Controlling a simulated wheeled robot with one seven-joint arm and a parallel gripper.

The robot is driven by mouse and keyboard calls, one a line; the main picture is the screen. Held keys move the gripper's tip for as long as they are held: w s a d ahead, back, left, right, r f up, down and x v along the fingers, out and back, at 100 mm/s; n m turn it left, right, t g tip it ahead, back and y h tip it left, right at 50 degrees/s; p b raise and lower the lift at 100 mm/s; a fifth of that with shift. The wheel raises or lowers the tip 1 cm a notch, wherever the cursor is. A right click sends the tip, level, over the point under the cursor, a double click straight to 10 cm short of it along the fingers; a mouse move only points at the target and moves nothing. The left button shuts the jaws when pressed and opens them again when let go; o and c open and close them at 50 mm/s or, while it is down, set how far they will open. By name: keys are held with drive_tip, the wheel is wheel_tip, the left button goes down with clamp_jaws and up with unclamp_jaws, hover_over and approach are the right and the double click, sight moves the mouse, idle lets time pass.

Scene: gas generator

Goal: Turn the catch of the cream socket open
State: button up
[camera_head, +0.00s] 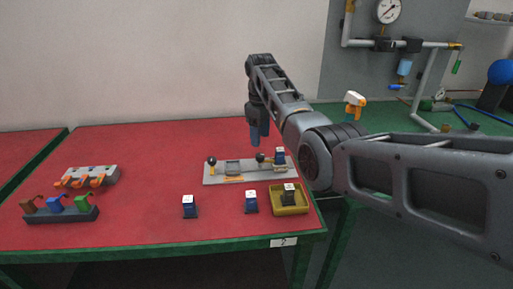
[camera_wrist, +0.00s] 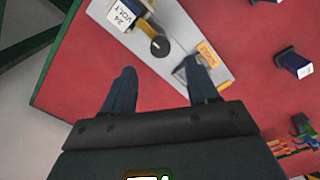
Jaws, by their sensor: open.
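A pale grey plate (camera_head: 222,180) lies on the red table with two socket places. At its right end a blue battery (camera_head: 280,156) stands next to a black-knobbed catch (camera_head: 261,158); I cannot clearly tell which socket is cream. In the wrist view this battery shows a "24 VOLT" label (camera_wrist: 122,17), and the catch's round black knob (camera_wrist: 159,46) lies beyond my fingertips. The left place (camera_head: 232,167) looks empty, with another black-knobbed catch (camera_head: 212,161) beside it. My gripper (camera_head: 259,136) points down above the plate, open and empty. Its right finger (camera_wrist: 200,79) partly hides the other socket place.
Blue batteries (camera_head: 189,206) (camera_head: 251,202) stand in front of the plate. A yellow tray (camera_head: 304,208) holds a dark battery. Racks with coloured hooks (camera_head: 62,213) and orange clips (camera_head: 90,178) stand at left. The table's middle is clear.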

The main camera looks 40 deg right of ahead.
sight(260, 155)
wheel_tip(260, 155, down, 7)
drive_tip(key=shift+r, duration=0.1)
idle(0.4)
drive_tip(key=c, duration=1)
